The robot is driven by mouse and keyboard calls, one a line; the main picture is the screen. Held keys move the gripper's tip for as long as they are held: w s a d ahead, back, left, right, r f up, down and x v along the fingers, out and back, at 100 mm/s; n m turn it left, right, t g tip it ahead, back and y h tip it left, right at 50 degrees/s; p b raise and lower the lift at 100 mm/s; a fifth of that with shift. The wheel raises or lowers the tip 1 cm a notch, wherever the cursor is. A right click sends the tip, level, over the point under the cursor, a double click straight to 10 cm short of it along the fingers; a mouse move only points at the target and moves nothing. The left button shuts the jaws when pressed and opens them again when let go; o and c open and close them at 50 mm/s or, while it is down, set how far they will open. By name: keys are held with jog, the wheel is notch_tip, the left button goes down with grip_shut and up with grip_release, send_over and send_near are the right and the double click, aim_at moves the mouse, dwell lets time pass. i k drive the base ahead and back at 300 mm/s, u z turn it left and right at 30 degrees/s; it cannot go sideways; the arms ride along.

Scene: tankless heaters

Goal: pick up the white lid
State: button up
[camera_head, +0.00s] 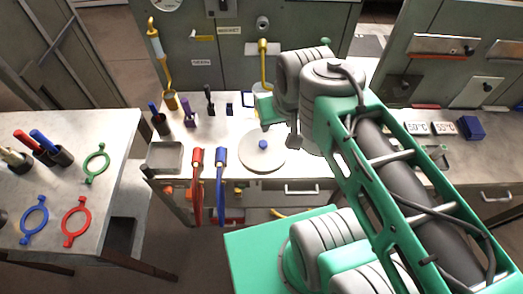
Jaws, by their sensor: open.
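The white lid (251,158) is a round, pale disc with a small blue knob (263,145) at its middle. It lies flat near the front edge of the middle worktop, and whether anything is under it is unclear. My gripper (269,111) shows only in part as a green piece behind and above the lid, left of my grey wrist joints. It is open, and I see nothing held in it. My arm covers the area right of the lid, and the fingertips are hard to make out.
Red pliers (197,180) and blue pliers (220,180) hang over the front edge left of the lid. A grey square tray (165,157) sits farther left. A yellow pipe (263,68) rises behind. A left table (110,150) holds rings and pen cups.

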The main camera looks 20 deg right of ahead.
aim_at(258, 151)
jog(key=u, duration=0.55)
jog(key=k, duration=0.45)
jog(key=u, duration=1.15)
